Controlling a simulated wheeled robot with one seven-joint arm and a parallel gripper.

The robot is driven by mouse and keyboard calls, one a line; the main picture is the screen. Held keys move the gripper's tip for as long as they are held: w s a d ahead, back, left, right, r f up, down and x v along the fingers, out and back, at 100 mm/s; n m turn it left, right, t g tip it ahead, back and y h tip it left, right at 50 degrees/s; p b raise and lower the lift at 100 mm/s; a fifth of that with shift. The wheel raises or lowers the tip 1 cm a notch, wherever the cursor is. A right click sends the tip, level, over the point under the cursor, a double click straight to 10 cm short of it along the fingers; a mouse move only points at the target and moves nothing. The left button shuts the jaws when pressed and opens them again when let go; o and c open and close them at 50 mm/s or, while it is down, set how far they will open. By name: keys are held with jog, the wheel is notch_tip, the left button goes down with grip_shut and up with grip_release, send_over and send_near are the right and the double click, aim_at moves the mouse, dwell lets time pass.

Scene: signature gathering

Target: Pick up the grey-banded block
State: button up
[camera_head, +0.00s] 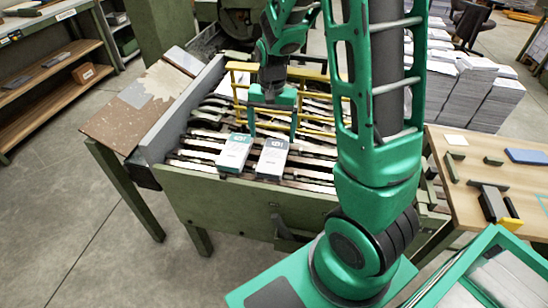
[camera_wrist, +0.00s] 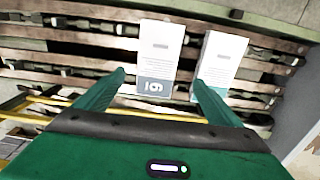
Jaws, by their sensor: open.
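The grey-banded block (camera_head: 272,158) is pale with a grey end band and lies on the slatted bed of the bench. In the wrist view the same block (camera_wrist: 157,55) has its grey band towards me, between my fingertips in the picture. A similar block with a teal band (camera_head: 235,152) lies beside it, to the left in the head view and to the right in the wrist view (camera_wrist: 220,62). My gripper (camera_head: 272,135) is open and empty at the banded end; it also shows in the wrist view (camera_wrist: 158,78). Its height above the slats is hard to tell.
A yellow rail frame (camera_head: 317,122) stands behind my gripper. A grey side wall (camera_head: 182,110) and a green front board (camera_head: 240,200) edge the bed. A wooden table (camera_head: 465,190) with small tools is at right. Paper stacks (camera_head: 490,95) stand behind.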

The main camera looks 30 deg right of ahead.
aim_at(273, 155)
jog(key=f, duration=0.9)
jog(key=shift+s, duration=0.3)
jog(key=shift+r, duration=0.1)
jog(key=c, duration=1.3)
